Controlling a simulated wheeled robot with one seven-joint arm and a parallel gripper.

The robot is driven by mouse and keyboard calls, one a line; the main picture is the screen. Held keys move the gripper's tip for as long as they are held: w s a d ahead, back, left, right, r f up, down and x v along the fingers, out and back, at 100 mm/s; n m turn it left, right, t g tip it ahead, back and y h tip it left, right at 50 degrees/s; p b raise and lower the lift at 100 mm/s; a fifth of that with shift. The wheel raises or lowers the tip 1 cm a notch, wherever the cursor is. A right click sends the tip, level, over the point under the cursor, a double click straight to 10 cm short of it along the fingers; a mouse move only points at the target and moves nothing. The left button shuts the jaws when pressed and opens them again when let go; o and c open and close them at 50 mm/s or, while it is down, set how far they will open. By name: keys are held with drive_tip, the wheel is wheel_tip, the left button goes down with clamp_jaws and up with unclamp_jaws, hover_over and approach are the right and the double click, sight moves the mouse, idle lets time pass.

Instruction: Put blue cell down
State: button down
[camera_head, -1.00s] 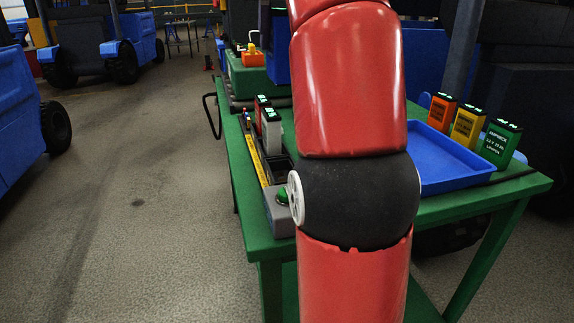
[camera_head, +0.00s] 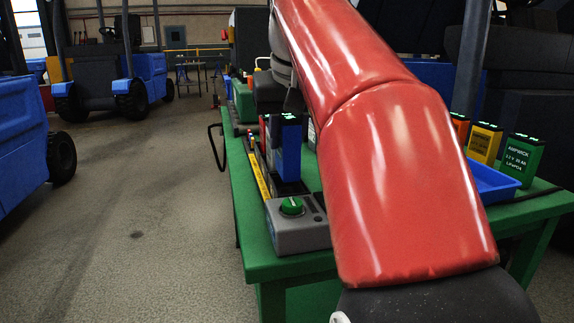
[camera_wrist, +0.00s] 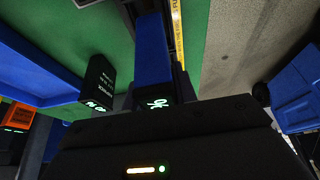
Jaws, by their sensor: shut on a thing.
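The blue cell (camera_head: 289,152) is upright over the dark slotted part of the fixture (camera_head: 290,187) on the green table. Its lit top faces up, and I cannot tell whether its bottom touches the slot. In the wrist view the blue cell (camera_wrist: 152,50) runs away from my gripper (camera_wrist: 155,104), with its lit top close to the gripper body. My gripper is shut on the blue cell; its fingertips are hard to make out in the dark. In the head view my arm hides much of the table.
A grey box with a green knob (camera_head: 292,206) sits at the fixture's near end. A red cell (camera_head: 264,128) stands just behind the blue cell. A blue tray (camera_head: 492,182) lies at the right, with orange, yellow (camera_head: 484,143) and green (camera_head: 520,158) cells beside it.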

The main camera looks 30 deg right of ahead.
sight(287, 155)
drive_tip(key=shift+f+b, duration=0.7)
drive_tip(key=shift+f, duration=1.15)
drive_tip(key=shift+f, duration=0.15)
drive_tip(key=c, duration=1.1)
unclamp_jaws()
drive_tip(key=p+v, duration=0.4)
drive_tip(key=v, duration=0.8)
